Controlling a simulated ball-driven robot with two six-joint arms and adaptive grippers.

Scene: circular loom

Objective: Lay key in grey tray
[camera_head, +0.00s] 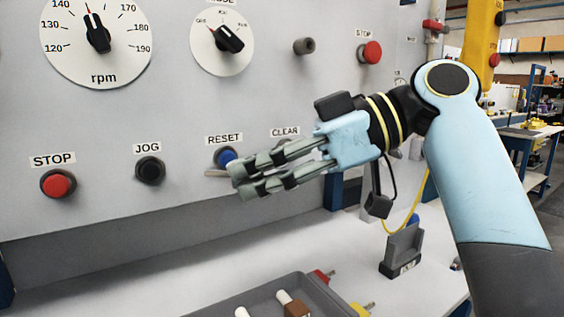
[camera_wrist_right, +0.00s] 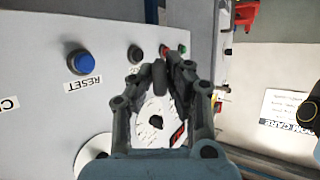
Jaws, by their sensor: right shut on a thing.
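My right gripper (camera_head: 238,183) is held up in front of the grey panel, just below the RESET button, well above the table. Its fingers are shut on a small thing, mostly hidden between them. A thin pale end, which looks like the key (camera_head: 215,173), sticks out left of the fingertips. In the right wrist view the gripper (camera_wrist_right: 172,75) faces the panel, and I cannot make out the key there. The grey tray (camera_head: 254,293) lies on the table at the bottom, cut off by the frame. It holds white pieces and a brown block. My left gripper is not in view.
The panel carries an rpm dial (camera_head: 96,38), a blue RESET button (camera_head: 226,158), a black JOG button (camera_head: 150,170) and a red STOP button (camera_head: 58,184). A dark grey holder (camera_head: 402,252) stands on the table right of the tray. Red and yellow pieces lie beside the tray.

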